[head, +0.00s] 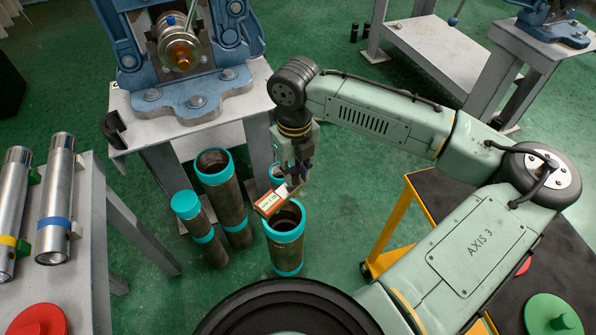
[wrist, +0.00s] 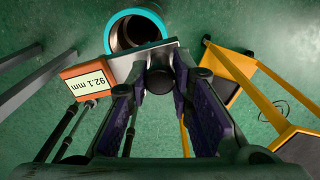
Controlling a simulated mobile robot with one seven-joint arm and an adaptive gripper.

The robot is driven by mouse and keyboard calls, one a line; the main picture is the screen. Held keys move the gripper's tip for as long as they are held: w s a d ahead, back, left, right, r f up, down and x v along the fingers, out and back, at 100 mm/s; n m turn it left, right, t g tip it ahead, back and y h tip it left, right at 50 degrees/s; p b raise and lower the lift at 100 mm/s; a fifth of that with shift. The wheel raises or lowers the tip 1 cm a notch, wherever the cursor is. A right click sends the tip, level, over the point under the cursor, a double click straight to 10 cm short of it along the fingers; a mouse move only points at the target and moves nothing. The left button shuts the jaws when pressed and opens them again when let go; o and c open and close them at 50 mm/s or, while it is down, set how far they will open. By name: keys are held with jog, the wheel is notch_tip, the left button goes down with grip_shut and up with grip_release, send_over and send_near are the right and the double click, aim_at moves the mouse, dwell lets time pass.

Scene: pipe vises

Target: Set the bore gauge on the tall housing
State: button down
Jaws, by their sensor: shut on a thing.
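The bore gauge (head: 272,203) is a small block with an orange-framed display. In the wrist view the gauge (wrist: 88,84) reads 92.1 mm, with a grey plate beside the display. My gripper (head: 295,178) is shut on the gauge and holds it in the air. The gripper also shows in the wrist view (wrist: 160,82). An open dark pipe housing with teal bands (head: 285,250) stands upright just below the gauge; its open mouth (wrist: 136,14) lies beyond the plate in the wrist view. I cannot tell which upright pipe is the tall housing.
Other teal-banded pipes stand at left: an open one (head: 222,190) and a capped one (head: 200,225). Another teal rim is partly hidden behind my gripper. A blue pipe vise (head: 180,100) sits on a stand. Silver cylinders (head: 54,205) lie on the left table. A yellow-framed cart (head: 392,235) stands right.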

aim_at(296, 186)
notch_tip(296, 186, down, 6)
jog(key=b, duration=0.6)
jog(key=shift+f, duration=0.75)
jog(key=shift+p, duration=0.4)
dwell(0.5)
jog(key=shift+f, duration=0.35)
dwell(0.6)
jog(key=c, duration=1.3)
grip_release()
jog(key=shift+c, duration=0.2)
jog(key=shift+r, duration=0.1)
jog(key=shift+r+p, duration=3.1)
jog(key=shift+r, duration=0.3)
